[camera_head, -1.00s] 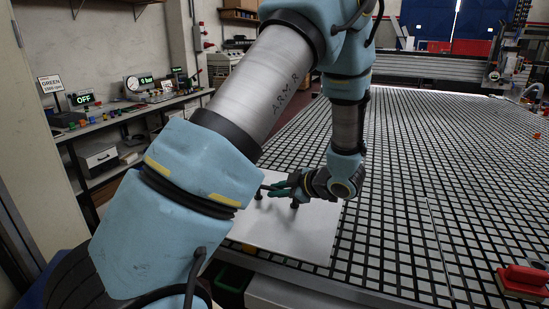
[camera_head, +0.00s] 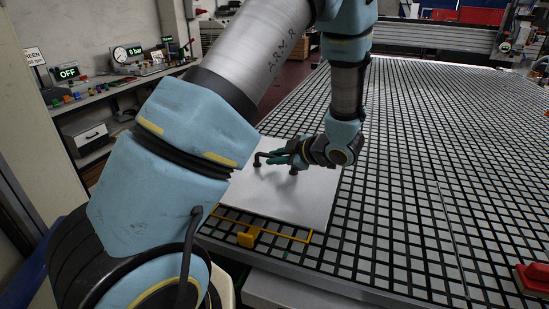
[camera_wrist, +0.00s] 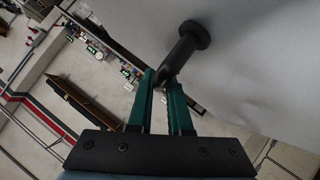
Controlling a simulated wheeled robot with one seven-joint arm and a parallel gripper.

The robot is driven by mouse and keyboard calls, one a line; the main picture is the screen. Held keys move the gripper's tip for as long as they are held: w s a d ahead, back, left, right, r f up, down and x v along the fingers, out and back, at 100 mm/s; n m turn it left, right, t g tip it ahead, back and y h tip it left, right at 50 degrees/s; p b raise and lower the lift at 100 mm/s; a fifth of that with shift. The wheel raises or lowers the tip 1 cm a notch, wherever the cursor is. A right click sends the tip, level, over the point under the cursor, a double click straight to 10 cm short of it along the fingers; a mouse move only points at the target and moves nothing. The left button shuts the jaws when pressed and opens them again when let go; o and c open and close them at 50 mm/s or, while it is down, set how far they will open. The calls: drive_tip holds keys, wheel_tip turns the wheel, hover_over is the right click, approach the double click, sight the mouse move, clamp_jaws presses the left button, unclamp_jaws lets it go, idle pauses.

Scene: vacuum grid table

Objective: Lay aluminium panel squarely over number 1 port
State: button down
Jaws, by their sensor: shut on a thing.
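The aluminium panel (camera_head: 300,205) is a flat, pale grey sheet at the near left part of the grid table, partly hidden by my arm. A black handle (camera_head: 264,160) stands up from it. My gripper (camera_head: 279,157) is shut on this handle. In the wrist view the green fingers (camera_wrist: 167,92) pinch the black handle (camera_wrist: 185,48), and the panel (camera_wrist: 265,50) fills the upper right. A yellow outline (camera_head: 305,236) with a yellow block (camera_head: 248,237) shows on the table in front of the panel's near edge. I cannot read any port number.
The black-and-grey grid table (camera_head: 440,150) is clear to the right, apart from a red clamp-like object (camera_head: 535,278) at the near right. A gantry (camera_head: 440,38) spans the far end. A side bench (camera_head: 110,85) with gauges stands at the left.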

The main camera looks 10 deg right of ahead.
sight(275, 179)
drive_tip(key=shift+f+b, duration=2.45)
drive_tip(key=shift+f, duration=1.25)
drive_tip(key=shift+f+b, duration=0.35)
drive_tip(key=shift+f, duration=0.4)
drive_tip(key=c, duration=0.8)
unclamp_jaws()
drive_tip(key=shift+o, duration=0.2)
drive_tip(key=shift+f, duration=0.1)
drive_tip(key=shift+s, duration=0.15)
